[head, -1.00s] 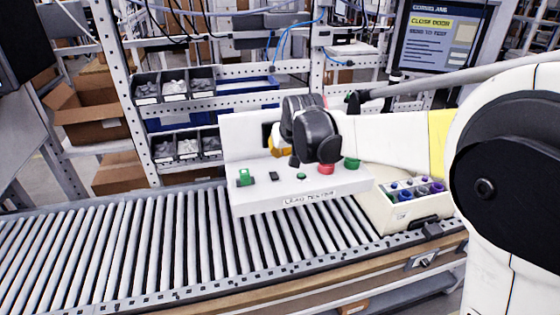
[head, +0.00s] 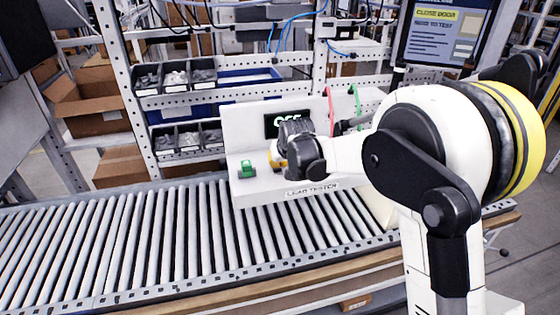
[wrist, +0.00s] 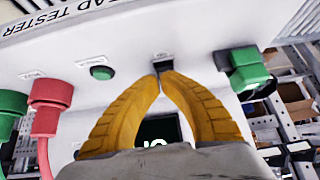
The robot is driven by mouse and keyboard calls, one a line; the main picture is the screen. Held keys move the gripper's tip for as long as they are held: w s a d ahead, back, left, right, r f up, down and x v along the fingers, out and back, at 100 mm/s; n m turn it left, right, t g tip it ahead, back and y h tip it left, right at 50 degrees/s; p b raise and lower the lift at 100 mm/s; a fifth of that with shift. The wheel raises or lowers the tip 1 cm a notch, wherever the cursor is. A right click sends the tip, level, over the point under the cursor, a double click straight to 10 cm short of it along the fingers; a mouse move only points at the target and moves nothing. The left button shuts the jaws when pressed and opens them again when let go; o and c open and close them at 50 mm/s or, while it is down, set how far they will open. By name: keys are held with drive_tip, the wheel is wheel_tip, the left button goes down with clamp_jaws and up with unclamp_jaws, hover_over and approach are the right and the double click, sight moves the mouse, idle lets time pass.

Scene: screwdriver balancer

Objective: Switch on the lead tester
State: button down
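The lead tester (head: 262,190) is a white console with an upright back panel, standing on the roller conveyor. Its dark display (head: 283,122) shows green text that looks like OFF, partly covered by my gripper. In the wrist view the console appears upside down, with a small black switch (wrist: 163,62) and a round green button (wrist: 102,73). My gripper (wrist: 158,74) has its yellow fingertips together, with nothing seen between them. The tips are right at the black switch; I cannot tell whether they touch it. In the head view my gripper hides the switch and button.
A green part (head: 246,168) sits at the console's left end. A red plug (wrist: 47,105) and a green plug (wrist: 10,108) with leads stand beyond the green button. Bare conveyor rollers (head: 120,245) lie to the left. Shelves with small bins (head: 175,78) stand behind.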

drive_tip(key=shift+s+f+b, duration=0.2)
drive_tip(key=shift+f+b, duration=0.55)
drive_tip(key=shift+b, duration=0.1)
drive_tip(key=shift+r, duration=0.25)
drive_tip(key=shift+w, duration=0.15)
drive_tip(key=shift+w+a+r, duration=0.15)
drive_tip(key=shift+w+r, duration=0.15)
drive_tip(key=shift+w, duration=0.25)
drive_tip(key=shift+r+p, duration=0.15)
drive_tip(key=shift+p, duration=0.15)
